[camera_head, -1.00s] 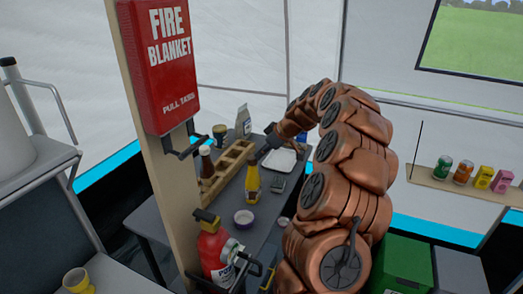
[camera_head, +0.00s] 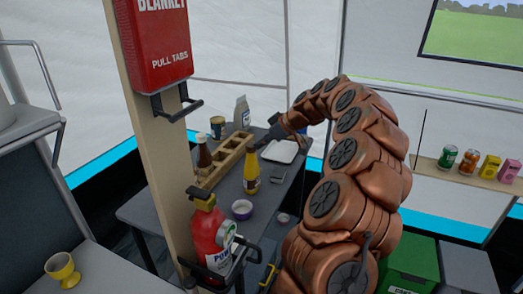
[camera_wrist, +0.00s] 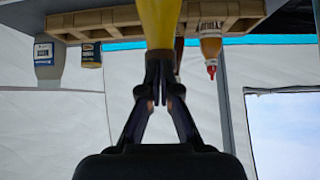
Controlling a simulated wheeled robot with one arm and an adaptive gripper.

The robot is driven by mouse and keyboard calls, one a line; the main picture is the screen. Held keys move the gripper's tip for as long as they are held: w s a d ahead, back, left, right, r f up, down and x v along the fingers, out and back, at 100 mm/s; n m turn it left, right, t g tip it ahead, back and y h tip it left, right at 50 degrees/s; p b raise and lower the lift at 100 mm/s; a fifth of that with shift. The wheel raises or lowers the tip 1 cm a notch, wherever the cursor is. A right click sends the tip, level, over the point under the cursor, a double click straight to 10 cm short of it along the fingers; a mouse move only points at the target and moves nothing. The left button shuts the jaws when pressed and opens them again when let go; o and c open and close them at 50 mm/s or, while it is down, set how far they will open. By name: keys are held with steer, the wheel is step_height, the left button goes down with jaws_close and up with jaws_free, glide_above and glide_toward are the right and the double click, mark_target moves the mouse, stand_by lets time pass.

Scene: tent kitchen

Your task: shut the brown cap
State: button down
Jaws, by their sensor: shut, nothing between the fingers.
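A yellow bottle (camera_head: 251,178) stands upright on the grey table, with a small dark brown cap (camera_head: 251,157) at its top. I cannot tell from here whether this cap is open or shut. The wrist view is upside down and shows the yellow bottle (camera_wrist: 159,20) at the top centre. My gripper (camera_wrist: 160,62) is shut and empty, its fingertips in front of the bottle's cap end and hiding it. Whether they touch is unclear. In the head view my gripper (camera_head: 267,141) is small and dark, just right of the bottle top.
A wooden compartment holder (camera_head: 228,160) stands behind the bottle, with a dark brown bottle (camera_head: 204,158) left of it. A post carries a red fire extinguisher (camera_head: 207,240) at the front left.

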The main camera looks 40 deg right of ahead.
steer(key=shift+f+b, duration=0.25)
steer(key=shift+b, duration=0.1)
steer(key=shift+r, duration=0.2)
steer(key=s+d+r+b, duration=0.1)
steer(key=s+d+r, duration=0.2)
steer(key=r, duration=0.9)
steer(key=s, duration=0.3)
steer(key=shift+s+d+r, duration=0.15)
steer(key=shift+r, duration=0.05)
stand_by(0.4)
